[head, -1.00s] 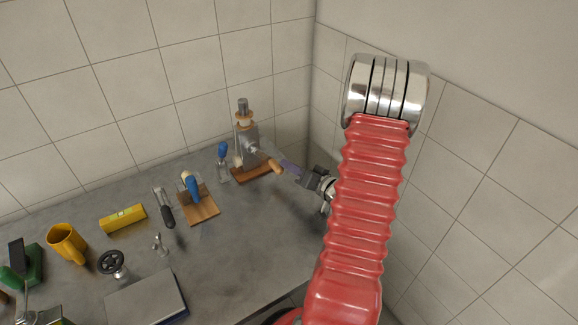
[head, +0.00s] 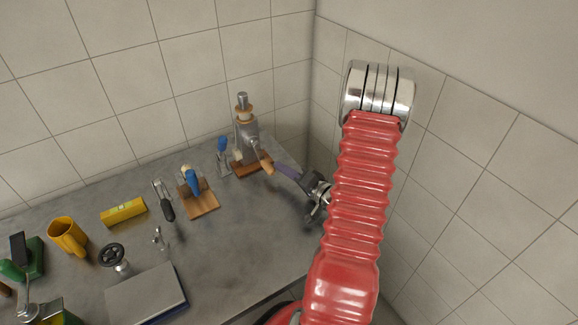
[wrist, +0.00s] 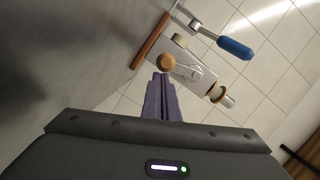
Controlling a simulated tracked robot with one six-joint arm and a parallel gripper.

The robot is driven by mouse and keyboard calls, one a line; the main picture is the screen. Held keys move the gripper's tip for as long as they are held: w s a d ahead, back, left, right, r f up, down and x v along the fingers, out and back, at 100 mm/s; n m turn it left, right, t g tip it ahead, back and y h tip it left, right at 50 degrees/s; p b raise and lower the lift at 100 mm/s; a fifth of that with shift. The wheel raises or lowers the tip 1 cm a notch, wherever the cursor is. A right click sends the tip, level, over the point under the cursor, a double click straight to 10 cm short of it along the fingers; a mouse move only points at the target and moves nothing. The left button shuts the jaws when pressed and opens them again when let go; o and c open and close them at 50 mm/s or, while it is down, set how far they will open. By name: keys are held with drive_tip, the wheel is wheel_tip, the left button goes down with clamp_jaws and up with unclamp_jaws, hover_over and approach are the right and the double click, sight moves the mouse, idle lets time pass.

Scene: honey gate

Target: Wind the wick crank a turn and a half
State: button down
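The wick crank is on a grey metal device (head: 247,131) with a wooden base, standing at the back near the corner. Its metal arm slopes down and right to a wooden handle (head: 266,165). In the wrist view, the round end of the handle (wrist: 167,61) shows just beyond my fingertips. My gripper (wrist: 161,78) has its purple fingers close together with no clear gap. The fingertips are at the handle, seemingly touching it. I see no handle between them. In the head view, my gripper (head: 277,168) reaches the handle from the right.
A blue-handled tool (head: 222,152) stands close left of the device; it also shows in the wrist view (wrist: 234,47). A wooden block with a blue handle (head: 201,203) is farther left. A tiled wall stands close on the right.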

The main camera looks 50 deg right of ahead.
drive_tip(key=shift+w+a+f, duration=0.15)
drive_tip(key=shift+a, duration=0.15)
idle(0.4)
